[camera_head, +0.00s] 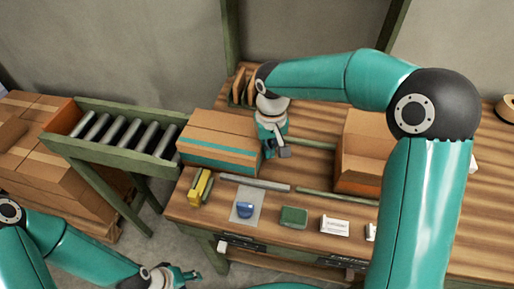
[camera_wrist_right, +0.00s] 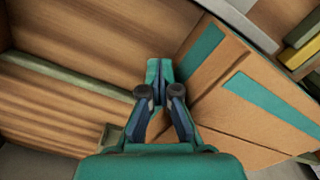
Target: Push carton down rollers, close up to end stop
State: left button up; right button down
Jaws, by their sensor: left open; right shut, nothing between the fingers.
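The carton (camera_head: 222,138), brown with teal tape, stands on the wooden bench at the right end of the rollers (camera_head: 122,134). My right gripper (camera_head: 279,151) is shut and empty, low beside the carton's right side. In the right wrist view the carton (camera_wrist_right: 265,122) lies right of the shut fingers (camera_wrist_right: 159,92); I cannot tell whether they touch it. My left gripper (camera_head: 183,275) is open and empty, low at the bottom edge, away from the carton. The rollers are empty. A green frame (camera_head: 110,158) borders them; I cannot make out a separate end stop.
Stacked cartons (camera_head: 38,160) stand left of the rollers. An open box (camera_head: 360,165) is on the bench to the right. A yellow item (camera_head: 200,188), a blue item (camera_head: 245,209), a green pad (camera_head: 293,217) and a white card (camera_head: 335,227) lie along the bench front.

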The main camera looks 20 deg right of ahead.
aim_at(231, 136)
jog(key=w+a+p, duration=0.1)
jog(key=a, duration=0.1)
jog(key=w+a+p, duration=0.1)
jog(key=w+a, duration=0.1)
jog(key=a, duration=0.1)
jog(key=w+a+p, duration=0.1)
jog(key=w+a, duration=0.1)
jog(key=a, duration=0.1)
jog(key=shift+w+a, duration=0.1)
jog(key=shift+a, duration=0.1)
pick_arm(q)
notch_tip(231, 136, up, 3)
jog(key=shift+r, duration=0.15)
